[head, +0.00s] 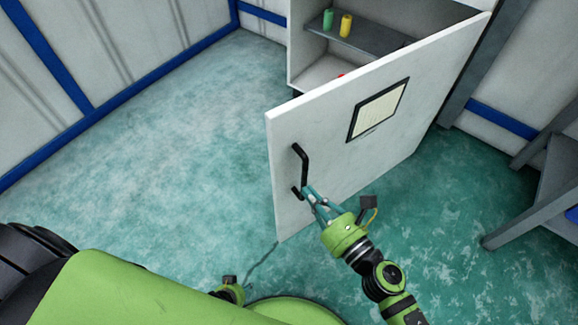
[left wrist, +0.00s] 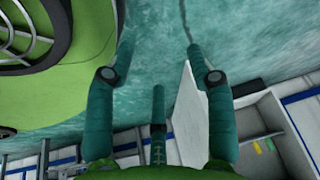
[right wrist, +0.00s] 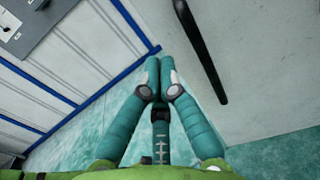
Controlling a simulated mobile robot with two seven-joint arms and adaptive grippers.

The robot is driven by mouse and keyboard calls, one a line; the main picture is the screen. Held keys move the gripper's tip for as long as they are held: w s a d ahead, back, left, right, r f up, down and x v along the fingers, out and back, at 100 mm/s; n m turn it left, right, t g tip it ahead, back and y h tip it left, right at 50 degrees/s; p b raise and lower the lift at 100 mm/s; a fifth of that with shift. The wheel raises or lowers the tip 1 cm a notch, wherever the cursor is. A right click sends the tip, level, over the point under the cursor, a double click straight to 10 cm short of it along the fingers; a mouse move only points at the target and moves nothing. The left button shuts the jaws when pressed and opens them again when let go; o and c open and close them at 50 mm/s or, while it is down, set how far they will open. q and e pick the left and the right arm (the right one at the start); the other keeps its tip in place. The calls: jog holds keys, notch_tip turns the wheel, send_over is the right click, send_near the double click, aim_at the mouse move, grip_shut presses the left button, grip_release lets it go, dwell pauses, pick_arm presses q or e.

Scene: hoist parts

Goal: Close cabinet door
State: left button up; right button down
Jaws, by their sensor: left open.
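The white cabinet door (head: 330,125) stands wide open, swung out from the cabinet (head: 310,70). Its black bar handle (head: 303,168) is near the free edge and also shows in the right wrist view (right wrist: 203,50). My right gripper (head: 307,191) is at the lower end of the handle. In the right wrist view its fingertips (right wrist: 161,72) are together with nothing between them, and the handle is beside them, to the right. Whether they touch the door is unclear. My left gripper (left wrist: 161,40) is open and empty, low over the floor; the door edge (left wrist: 190,115) shows beyond it.
A green and a yellow can (head: 346,26) stand on the cabinet's grey shelf (head: 365,38). A red item (head: 341,75) is partly hidden behind the door. A grey table (head: 545,200) stands at the right. The teal floor (head: 150,170) left of the door is clear.

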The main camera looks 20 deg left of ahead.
aim_at(280, 159)
jog(key=x, duration=0.8)
jog(key=shift+w+a, duration=0.1)
pick_arm(q)
jog(key=shift+s+a+g, duration=0.1)
jog(key=shift+s+g, duration=0.2)
jog(key=shift+s, duration=0.65)
jog(key=shift+s, duration=0.1)
